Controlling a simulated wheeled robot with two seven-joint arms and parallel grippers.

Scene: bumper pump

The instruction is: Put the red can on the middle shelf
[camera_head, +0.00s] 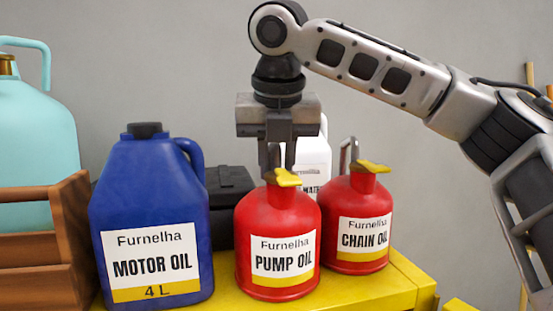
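A red can labelled PUMP OIL (262,222) stands upright on a yellow shelf surface (408,285), with a yellow cap on top. A second red can labelled CHAIN OIL (343,205) stands to its right and slightly farther back, its metal handle showing. My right gripper (281,168) points down at the top of the PUMP OIL can, where that can's handle is hidden. Its fingers look close together, but I cannot tell whether they are shut on the handle. My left gripper is not in view. A middle shelf cannot be made out.
A blue MOTOR OIL jug (150,215) stands close left of the PUMP OIL can. A white bottle (315,160) and a black case (230,187) are behind. A wooden crate (30,260) and a turquoise tank (35,130) are at the left. The yellow surface ends at the right.

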